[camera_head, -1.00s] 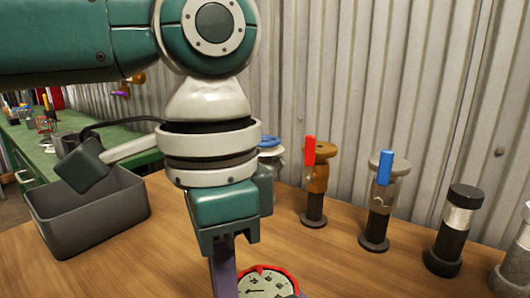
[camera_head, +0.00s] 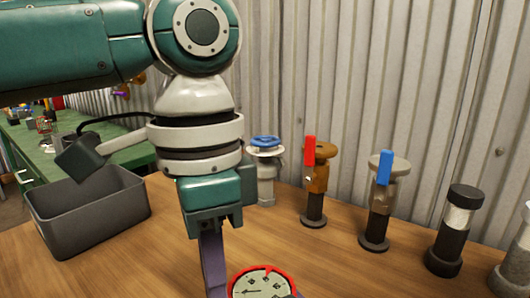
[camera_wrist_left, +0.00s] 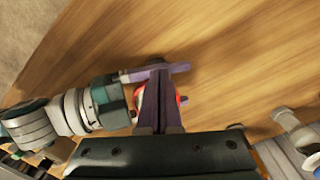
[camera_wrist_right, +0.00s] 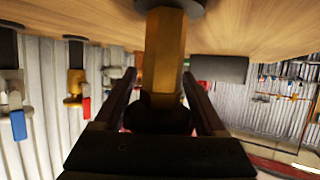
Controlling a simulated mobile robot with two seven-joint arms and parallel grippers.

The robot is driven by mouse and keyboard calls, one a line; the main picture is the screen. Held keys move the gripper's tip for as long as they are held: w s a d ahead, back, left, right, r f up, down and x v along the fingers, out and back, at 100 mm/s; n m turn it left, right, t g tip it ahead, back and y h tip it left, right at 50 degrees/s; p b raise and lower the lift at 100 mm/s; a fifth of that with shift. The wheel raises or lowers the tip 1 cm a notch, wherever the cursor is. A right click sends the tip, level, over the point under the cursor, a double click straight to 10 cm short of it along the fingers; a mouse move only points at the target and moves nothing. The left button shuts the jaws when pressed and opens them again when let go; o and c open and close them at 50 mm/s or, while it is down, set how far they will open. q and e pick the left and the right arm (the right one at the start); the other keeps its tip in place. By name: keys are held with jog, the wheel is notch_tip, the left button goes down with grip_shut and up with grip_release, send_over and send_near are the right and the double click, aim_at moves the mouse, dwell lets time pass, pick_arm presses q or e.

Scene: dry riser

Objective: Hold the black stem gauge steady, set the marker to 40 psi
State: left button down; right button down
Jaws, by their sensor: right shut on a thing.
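The gauge (camera_head: 260,286) shows at the bottom of the head view, with a pale dial, dark markings and a red rim; its lower part is cut off. I cannot make out the marker setting. In the right wrist view its stem (camera_wrist_right: 165,50) looks brass-coloured and faceted, with a dark body below. My right gripper (camera_wrist_right: 163,100) is shut on the gauge, one finger on each side. My left gripper (camera_wrist_left: 158,75) has its fingers together over the gauge, hiding most of the dial in the left wrist view; in the head view its fingers reach down just left of the dial.
A grey bin (camera_head: 90,215) stands on the wooden table (camera_head: 160,260) at left. Behind the gauge stand a blue-wheel valve (camera_head: 266,170), a red-handled valve (camera_head: 316,180), a blue-handled valve (camera_head: 380,200) and a black-and-silver fitting (camera_head: 457,225). A corrugated wall (camera_head: 400,70) closes the back.

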jog(key=shift+d, duration=0.1)
pick_arm(q)
jog(key=r, duration=0.6)
jog(key=shift+w+a, duration=0.1)
jog(key=shift+a, duration=0.1)
pick_arm(e)
grip_release()
